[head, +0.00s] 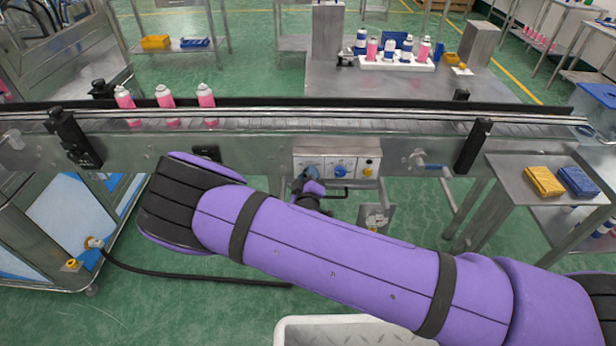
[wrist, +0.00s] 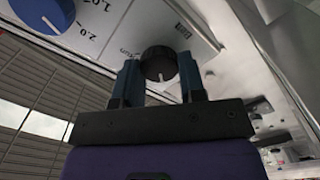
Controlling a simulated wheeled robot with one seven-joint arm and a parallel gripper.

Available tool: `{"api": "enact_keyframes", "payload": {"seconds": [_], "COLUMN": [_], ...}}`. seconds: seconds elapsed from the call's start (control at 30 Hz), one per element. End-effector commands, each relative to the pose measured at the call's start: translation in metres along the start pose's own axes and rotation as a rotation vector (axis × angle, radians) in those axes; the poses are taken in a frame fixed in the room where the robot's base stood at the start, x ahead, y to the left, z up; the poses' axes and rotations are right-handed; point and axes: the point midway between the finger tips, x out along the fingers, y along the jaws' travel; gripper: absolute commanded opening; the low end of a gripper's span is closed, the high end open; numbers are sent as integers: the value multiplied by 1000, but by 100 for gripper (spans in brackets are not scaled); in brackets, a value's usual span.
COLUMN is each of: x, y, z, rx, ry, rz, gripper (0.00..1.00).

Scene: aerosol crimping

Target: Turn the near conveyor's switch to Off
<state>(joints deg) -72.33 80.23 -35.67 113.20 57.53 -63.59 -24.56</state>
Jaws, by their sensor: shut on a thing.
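The near conveyor's control panel (head: 337,155) is a grey box on the conveyor's front side. In the wrist view the black switch knob (wrist: 158,63) sits between the two fingers of my gripper (wrist: 158,80), which is shut on it. A short white mark shows on the knob's lower edge in that view; a label that looks like "Run" is printed beside it. The Off label is not readable. In the head view my gripper (head: 310,176) is at the panel's left end and hides the switch.
A blue dial (head: 340,172) is right beside the switch, with a yellow button (head: 368,171) further right. Pink cans (head: 165,97) stand on the conveyor (head: 270,118). A blue-handled valve (head: 430,165) juts out right of the panel. A white bin (head: 300,325) stands below my arm.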

Motion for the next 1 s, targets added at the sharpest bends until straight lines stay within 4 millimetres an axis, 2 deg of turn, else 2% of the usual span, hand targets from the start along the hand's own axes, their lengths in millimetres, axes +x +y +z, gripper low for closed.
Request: {"api": "enact_keyframes", "payload": {"seconds": [0.27,0.3,0.4,0.77,0.87,1.0], "x": [-1,-1,-1,-4,-14,-38], "y": [-1,-1,-1,-1,-1,-1], "z": [0,0,0,0,0,0], "rx": [-2,-2,-1,0,0,-2], "ry": [0,0,0,0,-1,0], "rz": [-3,-3,-2,-2,-2,-4], "gripper": [14,40,63,63,63,63]}}
